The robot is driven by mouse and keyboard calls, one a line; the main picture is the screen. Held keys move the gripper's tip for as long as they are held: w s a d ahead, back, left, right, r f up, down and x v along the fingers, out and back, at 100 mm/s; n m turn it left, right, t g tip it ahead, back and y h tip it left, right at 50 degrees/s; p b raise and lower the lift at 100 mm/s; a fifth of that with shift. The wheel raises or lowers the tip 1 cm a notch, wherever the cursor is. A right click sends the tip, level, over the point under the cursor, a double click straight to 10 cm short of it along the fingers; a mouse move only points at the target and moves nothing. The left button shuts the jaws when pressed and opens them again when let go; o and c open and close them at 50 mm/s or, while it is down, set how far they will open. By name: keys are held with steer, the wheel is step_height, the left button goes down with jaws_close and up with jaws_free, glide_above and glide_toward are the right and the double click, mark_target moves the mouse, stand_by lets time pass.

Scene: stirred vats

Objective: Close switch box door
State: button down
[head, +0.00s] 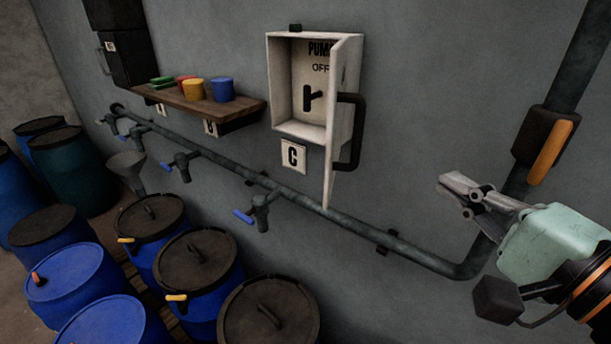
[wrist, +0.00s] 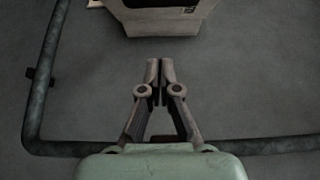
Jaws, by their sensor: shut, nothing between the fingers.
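The white switch box (head: 283,121) is mounted on the grey wall, with a pump label, an "OFF" marking and a dark switch lever inside. Its door (head: 334,187) is hinged on the right and stands open, seen nearly edge-on. A black handle (head: 349,132) sticks out to the right from the door. My gripper (head: 447,184) is to the right of the door and handle, apart from both, shut and empty. In the wrist view, my gripper (wrist: 160,66) has its fingertips together, and part of a white box-like thing (wrist: 165,22) shows beyond them at the top.
A grey pipe (head: 400,246) runs along the wall below the box and turns up at the right. A dark block with an orange lever (head: 552,150) sits on the vertical pipe. A shelf with coloured cups (head: 194,90) is at left; several barrels (head: 200,262) stand below.

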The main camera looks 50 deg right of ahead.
steer(key=w+a+p+x, duration=0.1)
steer(key=a+p+x, duration=0.1)
steer(key=x, duration=1.1)
steer(key=shift+w+a+p, duration=0.15)
steer(key=shift+w+p, duration=0.05)
steer(key=shift+p, duration=0.25)
steer(key=shift+w+r, duration=0.1)
